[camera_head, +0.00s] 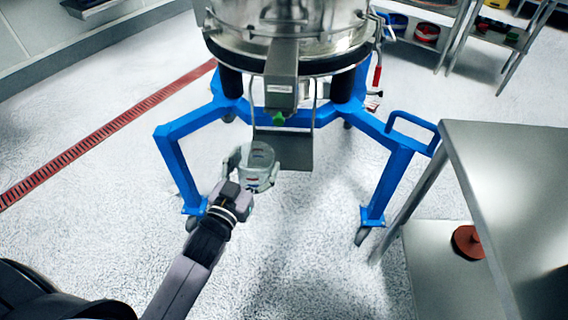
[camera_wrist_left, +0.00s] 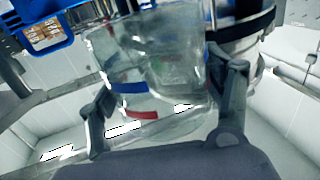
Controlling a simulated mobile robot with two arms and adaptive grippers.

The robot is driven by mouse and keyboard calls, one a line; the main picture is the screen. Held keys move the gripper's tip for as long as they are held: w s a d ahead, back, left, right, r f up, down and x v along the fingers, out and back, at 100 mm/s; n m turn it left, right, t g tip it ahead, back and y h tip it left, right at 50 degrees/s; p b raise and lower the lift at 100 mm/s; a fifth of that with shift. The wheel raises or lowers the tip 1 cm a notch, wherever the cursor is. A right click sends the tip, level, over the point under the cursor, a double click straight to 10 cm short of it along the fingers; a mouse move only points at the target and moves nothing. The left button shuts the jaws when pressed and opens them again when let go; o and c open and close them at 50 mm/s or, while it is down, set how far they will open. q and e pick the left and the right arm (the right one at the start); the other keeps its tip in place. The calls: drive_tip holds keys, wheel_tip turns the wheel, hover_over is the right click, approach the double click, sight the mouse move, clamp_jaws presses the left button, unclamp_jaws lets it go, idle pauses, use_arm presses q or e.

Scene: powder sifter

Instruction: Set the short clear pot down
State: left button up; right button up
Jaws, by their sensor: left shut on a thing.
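The short clear pot (camera_head: 257,161) is see-through, with a blue and a red mark on its side. My left gripper (camera_head: 250,172) is shut on it and holds it beside the steel plate (camera_head: 285,148) hanging under the sifter's spout. In the left wrist view, the pot (camera_wrist_left: 150,75) sits between the two fingers of my left gripper (camera_wrist_left: 165,110). I cannot tell whether the pot's base touches the plate. The steel sifter (camera_head: 290,20) stands on a blue wheeled frame (camera_head: 185,128). My right gripper is not in view.
A steel table (camera_head: 500,165) stands at the right, with a reddish-brown round thing (camera_head: 468,242) on its lower shelf. Shelves with coloured containers (camera_head: 427,34) are at the back right. A red floor grate (camera_head: 100,135) runs along the left. The floor at the front centre is clear.

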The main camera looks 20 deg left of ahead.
sight(259, 163)
use_arm(q)
drive_tip(key=f, duration=0.1)
drive_tip(key=f+b, duration=0.1)
drive_tip(key=f, duration=0.1)
drive_tip(key=a+f+b, duration=0.1)
drive_tip(key=shift+w+f, duration=0.4)
drive_tip(key=w, duration=0.5)
drive_tip(key=w+d+b, duration=0.1)
drive_tip(key=w, duration=0.5)
drive_tip(key=w+b, duration=0.1)
drive_tip(key=w, duration=0.5)
drive_tip(key=shift+d, duration=0.3)
drive_tip(key=shift+w, duration=0.35)
drive_tip(key=shift+w+f, duration=0.1)
drive_tip(key=shift+w, duration=0.05)
wheel_tip(259, 163, down, 3)
drive_tip(key=shift+f+b, duration=0.15)
drive_tip(key=shift+b, duration=0.75)
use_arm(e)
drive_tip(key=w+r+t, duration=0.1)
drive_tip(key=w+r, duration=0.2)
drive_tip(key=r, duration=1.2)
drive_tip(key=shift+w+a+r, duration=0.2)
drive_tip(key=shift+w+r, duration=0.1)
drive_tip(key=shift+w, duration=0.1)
use_arm(q)
drive_tip(key=shift+f, duration=0.1)
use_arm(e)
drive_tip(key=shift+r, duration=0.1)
